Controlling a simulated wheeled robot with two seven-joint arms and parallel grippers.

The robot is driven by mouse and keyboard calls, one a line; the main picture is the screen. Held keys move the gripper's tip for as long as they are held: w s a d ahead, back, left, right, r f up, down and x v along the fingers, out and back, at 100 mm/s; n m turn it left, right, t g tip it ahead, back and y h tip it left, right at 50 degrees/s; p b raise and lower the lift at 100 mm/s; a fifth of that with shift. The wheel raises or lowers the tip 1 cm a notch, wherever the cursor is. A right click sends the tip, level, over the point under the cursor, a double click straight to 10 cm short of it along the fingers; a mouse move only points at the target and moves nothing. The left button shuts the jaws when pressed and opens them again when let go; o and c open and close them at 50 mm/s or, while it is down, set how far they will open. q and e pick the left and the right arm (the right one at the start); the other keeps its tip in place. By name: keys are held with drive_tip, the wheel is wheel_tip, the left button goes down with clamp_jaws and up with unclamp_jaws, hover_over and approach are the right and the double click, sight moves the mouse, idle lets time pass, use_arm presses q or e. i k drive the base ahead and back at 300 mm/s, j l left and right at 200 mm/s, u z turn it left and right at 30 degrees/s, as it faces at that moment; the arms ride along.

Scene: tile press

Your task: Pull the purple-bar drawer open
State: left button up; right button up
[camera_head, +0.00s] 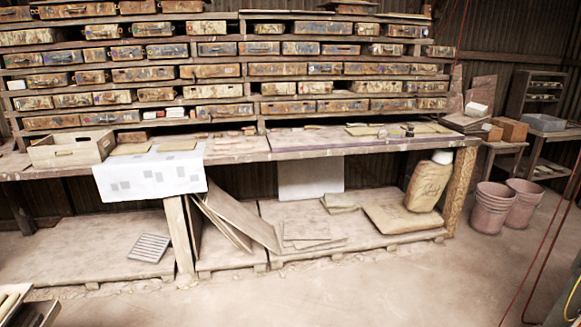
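Rows of worn, stained box-like drawers (148,74) fill a wooden rack behind the workbench. They look pushed into their shelves, with small fittings on their fronts. The fittings are too small for me to tell which drawer has a purple bar. Neither of my grippers is in view.
The long workbench (390,140) stands in front of the rack, with a wooden crate (68,153) and a white sheet (150,176) at its left. Leaning boards (240,215) and a brown sack (428,183) are below it. Pink buckets (489,207) stand right. The foreground floor is mostly clear.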

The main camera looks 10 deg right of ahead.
sight(385, 67)
drive_tip(key=i+l+z, duration=0.2)
drive_tip(key=i, duration=0.3)
drive_tip(key=i+j+z, duration=0.2)
drive_tip(key=i, duration=0.25)
drive_tip(key=i+z, duration=0.2)
drive_tip(key=i, duration=0.3)
drive_tip(key=i+j+z, duration=0.2)
drive_tip(key=i, duration=0.3)
drive_tip(key=i+j+z, duration=0.1)
drive_tip(key=i+z, duration=0.15)
drive_tip(key=i, duration=0.7)
drive_tip(key=i+l+u, duration=0.15)
drive_tip(key=i, duration=0.35)
drive_tip(key=i+l, duration=0.1)
drive_tip(key=i, duration=0.4)
drive_tip(key=j+u, duration=0.05)
